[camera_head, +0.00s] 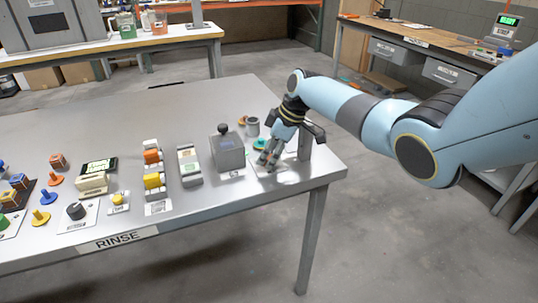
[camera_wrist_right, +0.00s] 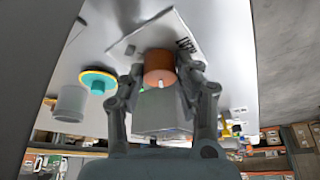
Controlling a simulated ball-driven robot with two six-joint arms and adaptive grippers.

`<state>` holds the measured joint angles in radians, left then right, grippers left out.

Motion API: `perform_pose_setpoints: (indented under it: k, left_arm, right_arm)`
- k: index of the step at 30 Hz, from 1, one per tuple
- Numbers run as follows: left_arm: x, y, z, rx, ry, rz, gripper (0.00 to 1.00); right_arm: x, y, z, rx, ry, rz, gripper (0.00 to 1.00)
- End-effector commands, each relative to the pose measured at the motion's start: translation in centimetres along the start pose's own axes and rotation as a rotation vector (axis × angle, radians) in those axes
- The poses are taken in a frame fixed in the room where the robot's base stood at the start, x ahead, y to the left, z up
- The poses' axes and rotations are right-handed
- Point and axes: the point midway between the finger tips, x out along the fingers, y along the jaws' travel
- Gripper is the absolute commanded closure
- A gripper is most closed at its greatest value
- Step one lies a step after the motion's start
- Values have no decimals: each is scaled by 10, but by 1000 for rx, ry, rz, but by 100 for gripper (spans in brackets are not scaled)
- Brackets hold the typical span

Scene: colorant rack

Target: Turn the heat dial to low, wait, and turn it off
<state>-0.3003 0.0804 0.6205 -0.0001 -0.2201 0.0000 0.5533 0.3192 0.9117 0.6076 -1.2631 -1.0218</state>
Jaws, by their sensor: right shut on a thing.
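The heat dial appears to be the copper-orange round knob (camera_wrist_right: 159,64) in the right wrist view, with a short white mark on its rim. My left gripper is not in view.
A grey box with a black ball knob (camera_head: 227,151) stands just left of the gripper. A grey cup (camera_head: 252,127) and a teal and yellow disc (camera_wrist_right: 98,82) are close by. The table's (camera_head: 185,105) right edge is near. Several coloured controls stand further left.

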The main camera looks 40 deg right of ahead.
Motion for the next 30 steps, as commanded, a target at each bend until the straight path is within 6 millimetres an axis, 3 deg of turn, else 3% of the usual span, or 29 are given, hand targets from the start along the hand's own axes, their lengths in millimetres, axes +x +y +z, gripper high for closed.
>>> perform_pose_setpoints:
  k: [1,2,7,15,19,23,30]
  left_arm:
    - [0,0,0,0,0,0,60]
    - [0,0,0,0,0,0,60]
    - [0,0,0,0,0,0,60]
    - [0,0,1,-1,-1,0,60]
    - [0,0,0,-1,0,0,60]
    - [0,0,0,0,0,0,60]
    - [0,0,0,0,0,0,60]
  right_arm:
    - [0,0,0,-1,0,1,100]
    - [0,0,0,-1,0,1,66]
    - [0,0,0,0,0,1,45]
    - [-1,0,0,0,0,1,45]
    - [-10,1,0,0,1,3,45]
    - [-32,1,1,-2,-1,6,45]
    - [-87,1,1,-3,-1,5,45]
